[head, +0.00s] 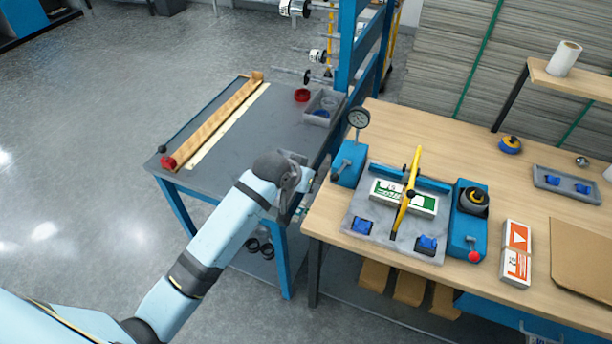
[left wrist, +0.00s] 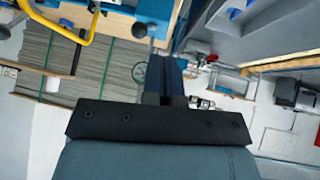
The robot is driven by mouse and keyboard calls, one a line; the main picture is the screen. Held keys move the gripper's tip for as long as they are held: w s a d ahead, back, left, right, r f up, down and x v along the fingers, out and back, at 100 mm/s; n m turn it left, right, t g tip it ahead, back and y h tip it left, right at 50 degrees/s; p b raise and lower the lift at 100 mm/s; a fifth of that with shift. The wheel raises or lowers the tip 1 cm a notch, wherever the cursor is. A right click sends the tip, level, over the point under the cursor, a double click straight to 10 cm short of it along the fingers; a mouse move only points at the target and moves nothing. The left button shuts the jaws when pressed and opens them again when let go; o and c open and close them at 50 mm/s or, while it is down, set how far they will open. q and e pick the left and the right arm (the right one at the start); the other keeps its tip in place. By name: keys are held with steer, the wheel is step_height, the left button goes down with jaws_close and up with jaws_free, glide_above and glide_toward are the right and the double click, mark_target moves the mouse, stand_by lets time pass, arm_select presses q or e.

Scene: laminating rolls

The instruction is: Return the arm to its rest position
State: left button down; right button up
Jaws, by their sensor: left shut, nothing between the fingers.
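My left arm comes in from the lower left of the head view. Its gripper (head: 298,190) is in the gap between the grey side table (head: 215,112) and the wooden workbench (head: 330,215), close to the bench's left edge. In the left wrist view the dark fingers (left wrist: 172,72) are together with nothing between them. Part of the fingers is hidden behind the wrist in the head view. My right gripper is in neither view.
A blue laminating fixture with a yellow lever (head: 406,195) stands on the bench, right of my gripper. A blue upright frame (head: 350,45) with rolls on rods rises behind it. A wooden rail (head: 220,115) and a grey tray (head: 323,106) lie on the side table. Open floor is at left.

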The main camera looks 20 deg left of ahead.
arm_select(q)
steer(key=s+f+t, duration=0.1)
steer(key=s+f, duration=0.3)
steer(key=s, duration=0.5)
steer(key=s+f+m+t, duration=0.1)
steer(key=s+f, duration=0.4)
steer(key=s, duration=0.3)
steer(key=s+f+m+t+h, duration=0.1)
steer(key=s+f, duration=0.3)
steer(key=s, duration=0.5)
steer(key=shift+s+d+f, duration=0.15)
steer(key=shift+s+d, duration=0.2)
stand_by(0.4)
